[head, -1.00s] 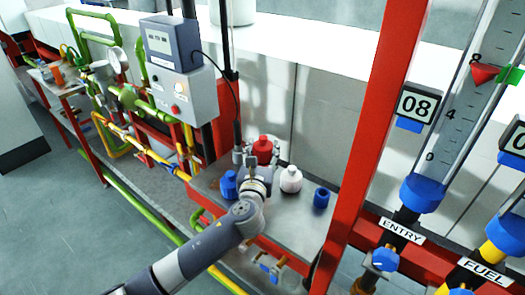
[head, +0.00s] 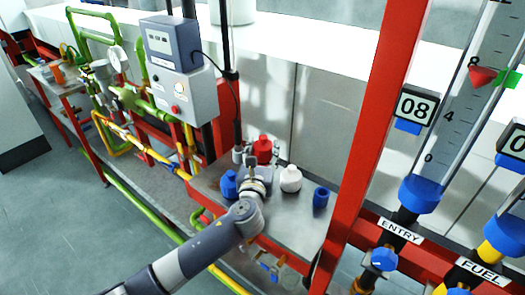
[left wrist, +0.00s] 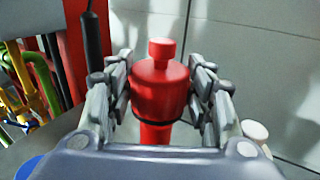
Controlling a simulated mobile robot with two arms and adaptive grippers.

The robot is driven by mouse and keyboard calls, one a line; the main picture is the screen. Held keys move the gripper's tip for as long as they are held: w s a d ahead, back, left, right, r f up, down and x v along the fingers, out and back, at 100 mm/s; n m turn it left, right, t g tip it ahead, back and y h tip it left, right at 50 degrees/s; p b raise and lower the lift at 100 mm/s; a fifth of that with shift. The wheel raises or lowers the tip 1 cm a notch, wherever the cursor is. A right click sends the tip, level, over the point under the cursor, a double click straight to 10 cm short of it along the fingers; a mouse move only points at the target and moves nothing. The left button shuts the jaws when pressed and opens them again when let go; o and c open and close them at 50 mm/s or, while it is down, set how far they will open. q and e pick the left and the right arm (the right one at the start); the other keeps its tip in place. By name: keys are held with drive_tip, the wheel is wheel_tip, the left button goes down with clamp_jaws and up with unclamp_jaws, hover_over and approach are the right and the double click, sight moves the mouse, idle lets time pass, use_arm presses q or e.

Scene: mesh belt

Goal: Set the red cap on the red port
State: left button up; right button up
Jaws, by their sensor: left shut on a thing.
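My left gripper (left wrist: 160,95) is shut on the red cap (left wrist: 160,85), with a finger on each side. The cap is upright, a wide red body with a narrow knob on top. It also shows in the head view (head: 262,148) behind the gripper (head: 257,158). Directly below the cap in the left wrist view is a narrower red cylinder, the red port (left wrist: 156,132), with a dark ring where the two meet. I cannot tell whether the cap rests fully on it. The port's base is hidden by my gripper. My right gripper is not in view.
A blue capped piece (head: 229,184) stands left of my gripper and a white one (head: 290,179) right of it. A blue cylinder (head: 320,197) stands farther right on the grey bench (head: 292,222). A red post (head: 352,150) and a control box (head: 184,95) flank the bench.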

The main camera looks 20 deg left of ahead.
sight(262, 164)
use_arm(q)
drive_tip(key=shift+f+b, duration=1.85)
drive_tip(key=shift+f, duration=1)
drive_tip(key=shift+r, duration=0.1)
drive_tip(key=shift+r+p, duration=2.35)
drive_tip(key=shift+p, duration=0.3)
drive_tip(key=shift+p, duration=0.55)
drive_tip(key=shift+f+b, duration=1.2)
drive_tip(key=shift+f, duration=0.35)
